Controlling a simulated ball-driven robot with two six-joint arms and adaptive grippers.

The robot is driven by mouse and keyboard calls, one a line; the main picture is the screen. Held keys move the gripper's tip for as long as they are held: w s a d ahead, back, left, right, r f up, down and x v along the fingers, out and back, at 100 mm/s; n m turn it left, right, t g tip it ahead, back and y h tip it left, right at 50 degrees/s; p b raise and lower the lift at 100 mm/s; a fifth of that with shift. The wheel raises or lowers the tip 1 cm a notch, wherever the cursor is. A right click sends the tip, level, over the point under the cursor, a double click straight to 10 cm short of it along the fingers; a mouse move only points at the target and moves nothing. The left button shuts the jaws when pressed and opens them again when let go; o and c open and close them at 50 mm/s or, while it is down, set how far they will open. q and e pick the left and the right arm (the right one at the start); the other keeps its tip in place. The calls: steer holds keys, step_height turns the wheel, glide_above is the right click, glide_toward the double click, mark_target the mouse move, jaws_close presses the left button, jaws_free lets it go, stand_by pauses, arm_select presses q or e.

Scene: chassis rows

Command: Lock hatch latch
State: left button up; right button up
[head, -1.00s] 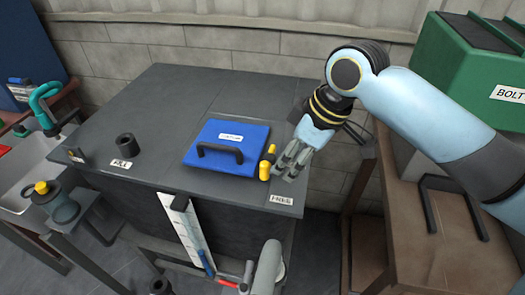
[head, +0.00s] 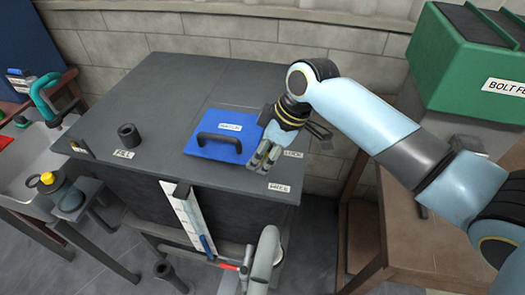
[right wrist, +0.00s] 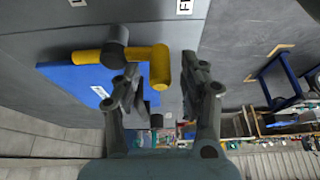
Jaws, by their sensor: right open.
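The blue hatch lid (head: 212,146) with a black handle (head: 219,141) lies flat on the dark tank top (head: 185,88). The hatch also shows in the right wrist view (right wrist: 70,82). In the head view my right gripper (head: 262,161) covers the latch. My right gripper is open, with its fingers (right wrist: 160,82) on either side of the latch's yellow end; I cannot tell whether they touch it. My left gripper is not in view.
A LOCK label (head: 293,154) and a FREE label (head: 279,188) are on the tank top right of the hatch. A black fill neck (head: 128,135) stands at left. A green bolt box (head: 465,70) stands at the right. A white gauge strip (head: 187,215) hangs in front.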

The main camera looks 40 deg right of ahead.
jaws_close()
